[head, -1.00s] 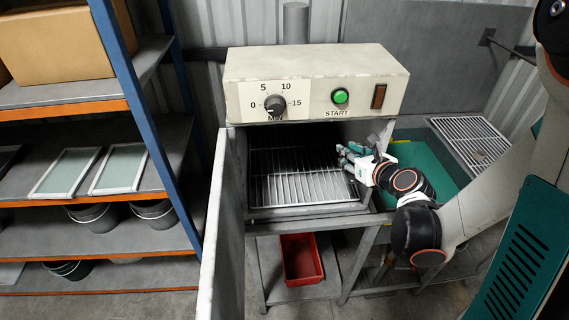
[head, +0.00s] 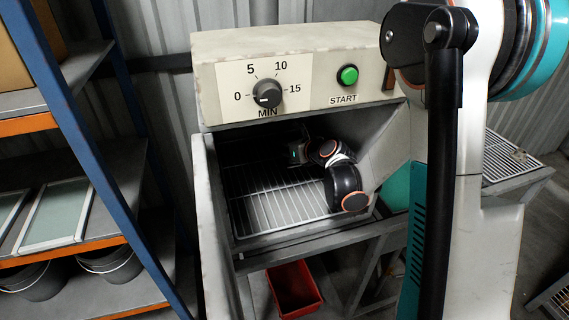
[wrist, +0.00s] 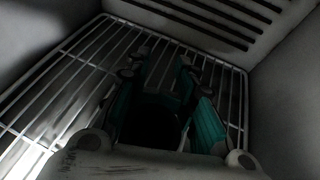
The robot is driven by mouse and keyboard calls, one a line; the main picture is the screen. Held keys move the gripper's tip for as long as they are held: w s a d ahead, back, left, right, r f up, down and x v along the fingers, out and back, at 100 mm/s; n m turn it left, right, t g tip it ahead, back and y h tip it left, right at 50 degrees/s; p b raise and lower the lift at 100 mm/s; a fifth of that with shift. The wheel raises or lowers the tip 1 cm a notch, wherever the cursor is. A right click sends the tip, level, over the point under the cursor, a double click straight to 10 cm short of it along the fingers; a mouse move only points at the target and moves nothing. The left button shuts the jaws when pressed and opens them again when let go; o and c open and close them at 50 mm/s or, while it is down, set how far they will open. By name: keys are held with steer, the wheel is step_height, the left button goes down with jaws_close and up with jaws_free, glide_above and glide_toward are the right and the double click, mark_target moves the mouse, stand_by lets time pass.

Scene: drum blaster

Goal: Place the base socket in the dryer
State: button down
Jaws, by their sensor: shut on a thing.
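The dryer (head: 300,70) has a cream control box with a dial and a green START button. Its chamber is open at the front, with a wire rack (head: 262,208) inside. My gripper (head: 298,150) is deep inside the chamber, above the rack, and partly in shadow. In the wrist view, the teal fingers of my gripper (wrist: 168,75) close around a dark, round thing (wrist: 152,125), likely the base socket. The rack (wrist: 75,75) lies beneath it. Darkness hides the thing's shape and whether it touches the rack.
The dryer door (head: 212,235) stands open at the left. Chamber walls are close around my arm, with a slotted wall (wrist: 215,20) in the wrist view. A shelf rack with a blue post (head: 75,130) stands left. A red bin (head: 293,288) sits below. The rack's left side looks clear.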

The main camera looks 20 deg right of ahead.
steer(key=shift+f+b, duration=0.8)
steer(key=shift+f, duration=1.6)
steer(key=shift+f, duration=0.1)
steer(key=c, duration=1)
jaws_free()
steer(key=shift+s, duration=0.1)
steer(key=shift+o, duration=0.2)
steer(key=shift+s+d+r, duration=0.1)
steer(key=shift+s+r, duration=0.15)
steer(key=p+v, duration=0.2)
steer(key=v, duration=0.9)
steer(key=shift+s+d+p, duration=0.1)
steer(key=shift+s+p, duration=0.1)
steer(key=shift+p, duration=0.2)
